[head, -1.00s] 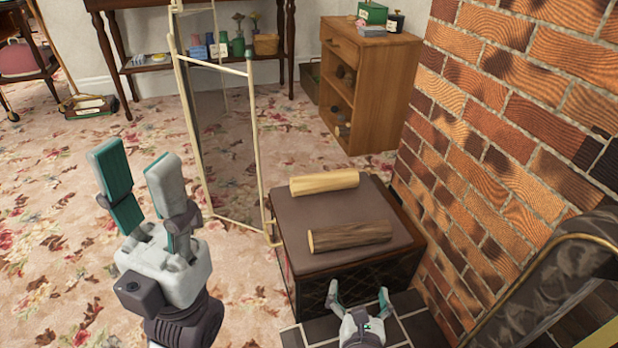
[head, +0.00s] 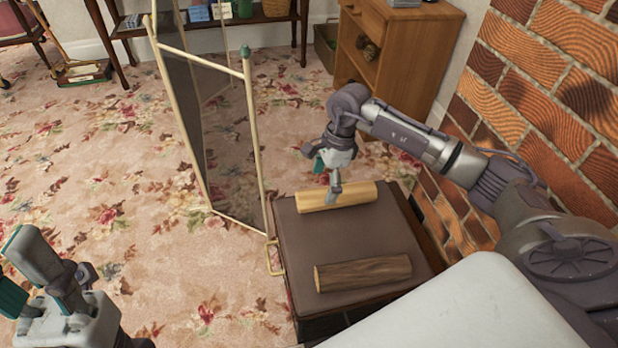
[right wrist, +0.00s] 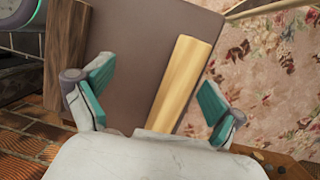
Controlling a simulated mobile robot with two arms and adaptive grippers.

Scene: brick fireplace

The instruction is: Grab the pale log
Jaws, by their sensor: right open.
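The pale log (head: 358,193) lies on the brown padded top of a low box (head: 345,238), near its far edge. My right gripper (head: 328,180) is open and reaches down over the log's left part, one finger in front of it. In the right wrist view, the pale log (right wrist: 182,80) runs between the two spread fingers (right wrist: 156,88), with room on both sides. Contact with the log cannot be told. My left gripper (head: 20,262) is open and empty at the lower left, away from the box.
A dark log (head: 363,273) lies nearer on the same top. A folding glass screen (head: 225,150) stands close left of the box. A brick wall (head: 555,75) is at the right, and a wooden cabinet (head: 420,60) stands behind. Carpet at left is clear.

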